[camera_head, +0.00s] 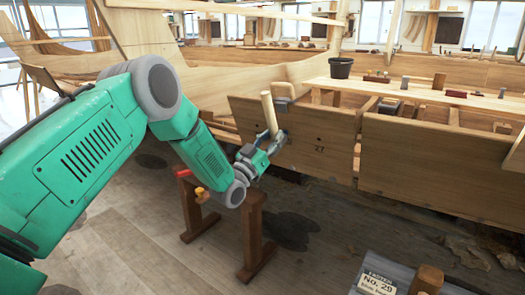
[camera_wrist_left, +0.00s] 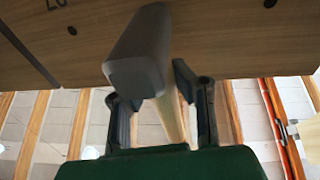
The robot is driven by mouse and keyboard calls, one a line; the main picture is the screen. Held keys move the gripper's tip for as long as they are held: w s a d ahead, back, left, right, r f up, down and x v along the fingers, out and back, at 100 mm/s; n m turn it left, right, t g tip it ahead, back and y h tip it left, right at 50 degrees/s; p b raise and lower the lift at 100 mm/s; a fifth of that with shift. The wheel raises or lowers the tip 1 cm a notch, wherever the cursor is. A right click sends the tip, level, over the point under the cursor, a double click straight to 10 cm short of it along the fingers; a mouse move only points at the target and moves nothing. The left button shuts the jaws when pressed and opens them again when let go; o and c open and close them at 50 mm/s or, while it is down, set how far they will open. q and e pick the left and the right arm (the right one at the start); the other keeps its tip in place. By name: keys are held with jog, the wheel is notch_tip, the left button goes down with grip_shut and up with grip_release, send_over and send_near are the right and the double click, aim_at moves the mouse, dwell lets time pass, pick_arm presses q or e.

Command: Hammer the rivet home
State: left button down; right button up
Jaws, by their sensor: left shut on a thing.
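My left gripper (camera_head: 266,148) is shut on a hammer in front of the upright hull plank (camera_head: 325,120). The hammer's pale wooden handle (camera_head: 269,114) points up from the gripper in the head view. In the left wrist view, the fingers (camera_wrist_left: 155,88) stand either side of the handle (camera_wrist_left: 171,118). The grey hammer head (camera_wrist_left: 140,60) is beyond them, close to the plank (camera_wrist_left: 225,35); I cannot tell whether it touches. Small dark spots (camera_wrist_left: 72,30) show on the plank; which one is the rivet I cannot tell. My right gripper is out of view.
A wooden trestle (camera_head: 255,230) stands below the gripper. A wooden clamp-like piece (camera_head: 284,90) sits on the plank's top edge. A bench (camera_head: 460,98) behind holds a dark pot (camera_head: 341,68) and several blocks. A labelled box (camera_head: 385,278) is at the bottom right.

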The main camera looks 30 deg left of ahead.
pick_arm(q)
jog(key=s+d+r+v, duration=0.1)
jog(key=d+v, duration=0.1)
jog(key=v, duration=1)
jog(key=shift+s+a, duration=0.35)
jog(key=shift+s, duration=0.05)
jog(key=shift+p, duration=0.3)
